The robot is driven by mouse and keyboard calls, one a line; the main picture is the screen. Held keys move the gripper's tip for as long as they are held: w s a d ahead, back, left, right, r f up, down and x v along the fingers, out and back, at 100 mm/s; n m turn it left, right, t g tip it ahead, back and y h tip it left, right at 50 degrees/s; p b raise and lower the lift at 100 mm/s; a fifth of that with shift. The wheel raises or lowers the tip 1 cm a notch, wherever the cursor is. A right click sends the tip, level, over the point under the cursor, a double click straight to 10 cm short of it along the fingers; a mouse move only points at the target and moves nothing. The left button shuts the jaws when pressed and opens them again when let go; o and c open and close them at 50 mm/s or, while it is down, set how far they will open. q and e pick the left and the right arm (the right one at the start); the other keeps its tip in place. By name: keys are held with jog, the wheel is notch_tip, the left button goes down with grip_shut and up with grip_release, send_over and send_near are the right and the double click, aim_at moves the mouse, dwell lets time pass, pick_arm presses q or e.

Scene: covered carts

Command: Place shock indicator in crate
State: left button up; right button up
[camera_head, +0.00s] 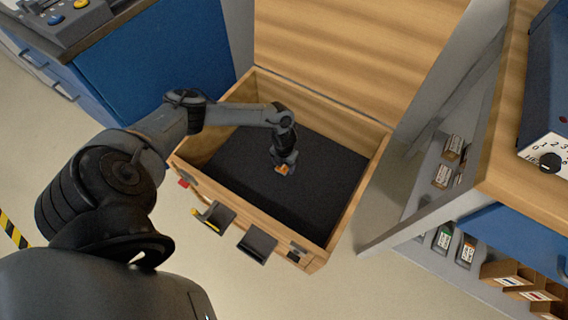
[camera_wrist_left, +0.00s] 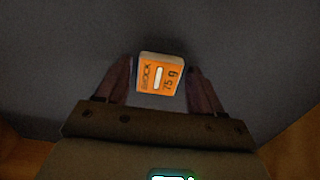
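The shock indicator (camera_wrist_left: 160,74) is a small orange and white block marked "SHOCK" and "75 g". In the head view the indicator is a small orange spot (camera_head: 282,169) at the tip of my left gripper (camera_head: 286,163). The gripper points down inside the open wooden crate (camera_head: 375,165), over its dark lined floor. I cannot tell how far the indicator is above the floor. My right gripper is not in view.
The crate's lid (camera_head: 350,45) stands open at the back. Two dark latches (camera_head: 257,244) stick out at the crate's front. A blue cabinet (camera_head: 155,60) stands at left. At right is a wooden-topped cart (camera_head: 525,190) with small boxed items on shelves. The crate floor around the gripper is clear.

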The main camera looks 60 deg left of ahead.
aim_at(284, 166)
pick_arm(q)
jog(key=shift+o, duration=0.3)
jog(key=shift+r, duration=0.1)
jog(key=shift+r, duration=0.2)
notch_tip(284, 166, up, 12)
jog(key=p, duration=0.6)
jog(key=shift+p, duration=0.4)
jog(key=shift+f, duration=0.1)
